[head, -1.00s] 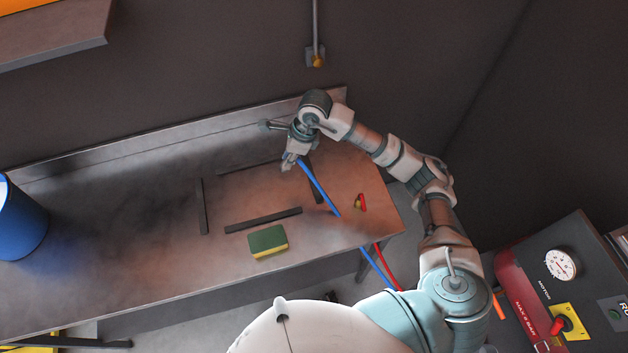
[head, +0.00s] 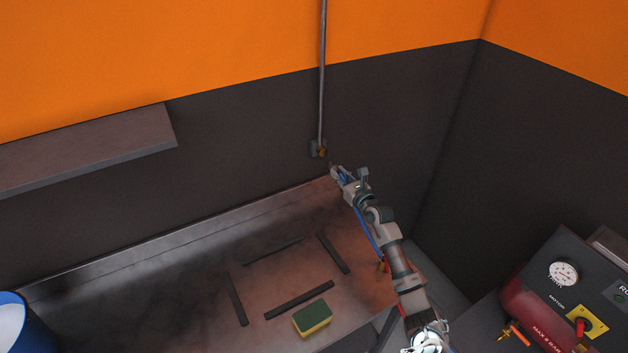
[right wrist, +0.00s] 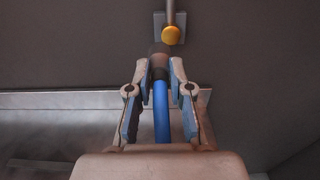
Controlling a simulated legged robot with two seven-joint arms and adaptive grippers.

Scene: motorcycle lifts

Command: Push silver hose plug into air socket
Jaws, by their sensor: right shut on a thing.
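The air socket (head: 321,151) is a brass-coloured fitting on a grey plate at the foot of a vertical pipe on the dark wall. It also shows at the top of the right wrist view (right wrist: 170,35). My right gripper (head: 337,172) is just below and right of it in the head view. In the right wrist view its fingers are shut on the hose plug (right wrist: 159,66), a dark grey end on the blue hose (right wrist: 162,112). The plug points toward the socket, slightly left of and below it in that view. Contact between them cannot be told. My left gripper is not in view.
The metal workbench (head: 120,290) lies below, with black strips and a green-yellow sponge (head: 312,320). A blue bucket (head: 14,322) stands at the left. A shelf (head: 80,150) juts from the wall. A compressor panel with a gauge (head: 562,274) is at the right.

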